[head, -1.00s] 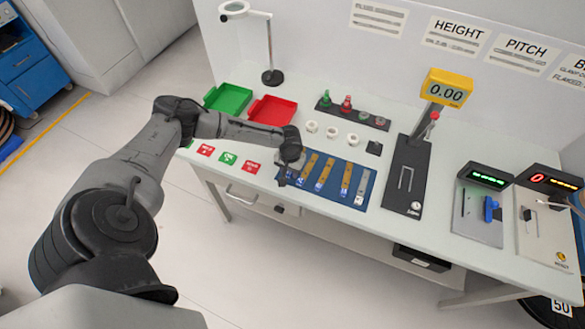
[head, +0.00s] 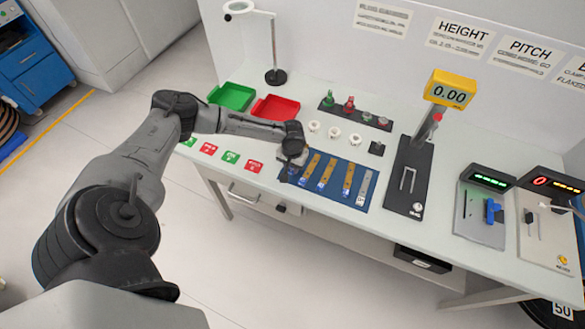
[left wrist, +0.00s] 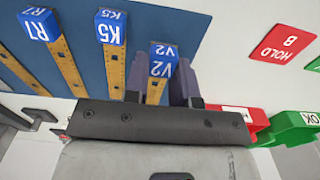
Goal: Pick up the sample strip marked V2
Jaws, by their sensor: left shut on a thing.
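The V2 sample strip (left wrist: 160,66) has a blue end tag with white lettering and a tan body. In the left wrist view it sits between the fingers of my left gripper (left wrist: 163,88), which is shut on it. In the head view my left gripper (head: 290,168) is at the left end of the blue mat (head: 338,200) and mostly hides this strip. I cannot tell whether the strip is clear of the mat. The K5 strip (left wrist: 111,28) and the R7 strip (left wrist: 40,26) lie beside it, apart from my fingers. My right gripper is not in view.
Green (head: 232,96) and red (head: 273,107) trays stand behind my left arm. Red and green label cards, including HOLD B (left wrist: 284,46), lie left of the mat. White rings (head: 334,132) lie behind it. A gauge stand (head: 408,178) is to the right.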

